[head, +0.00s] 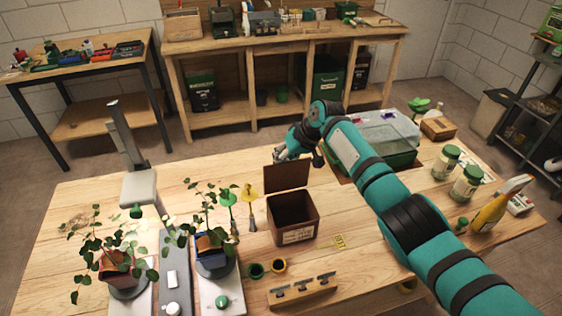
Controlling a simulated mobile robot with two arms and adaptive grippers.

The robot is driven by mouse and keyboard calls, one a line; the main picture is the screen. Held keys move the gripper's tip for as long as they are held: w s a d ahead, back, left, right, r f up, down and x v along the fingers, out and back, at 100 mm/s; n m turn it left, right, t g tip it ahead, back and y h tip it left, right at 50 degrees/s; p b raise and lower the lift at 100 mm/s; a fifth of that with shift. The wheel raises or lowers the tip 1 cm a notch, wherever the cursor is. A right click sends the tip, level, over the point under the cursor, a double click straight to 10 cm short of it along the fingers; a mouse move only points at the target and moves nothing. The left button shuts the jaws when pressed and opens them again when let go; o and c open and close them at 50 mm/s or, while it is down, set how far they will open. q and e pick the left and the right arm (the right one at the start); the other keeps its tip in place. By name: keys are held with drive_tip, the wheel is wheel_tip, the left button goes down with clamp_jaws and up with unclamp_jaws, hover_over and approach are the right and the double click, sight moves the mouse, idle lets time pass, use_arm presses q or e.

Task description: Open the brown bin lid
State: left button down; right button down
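The brown bin (293,219) stands on the wooden table with a pale label on its front. Its lid (286,176) stands up, raised at the back edge, and the dark inside of the bin shows. My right gripper (281,155) is just above and behind the top edge of the lid. The gripper is small and partly hidden by its own wrist, so I cannot tell whether it touches the lid or how far its fingers are apart. My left gripper is not in view.
Potted plants (116,265) stand on the table's left. A clear tub with a green base (388,138) lies beyond my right arm. Jars (467,183) and a yellow bottle (488,214) stand at the right. A wooden block rack (302,291) and small cups sit in front of the bin.

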drive_tip(key=shift+w+d+r, duration=0.2)
drive_tip(key=shift+w+r, duration=0.25)
drive_tip(key=shift+r, duration=0.1)
drive_tip(key=c, duration=1.2)
unclamp_jaws()
drive_tip(key=shift+s+d+f, duration=0.15)
drive_tip(key=shift+d, duration=0.1)
drive_tip(key=shift+o, duration=0.3)
drive_tip(key=shift+f, duration=0.1)
drive_tip(key=shift+s+a, duration=0.1)
drive_tip(key=shift+a, duration=0.05)
drive_tip(key=v, duration=1.2)
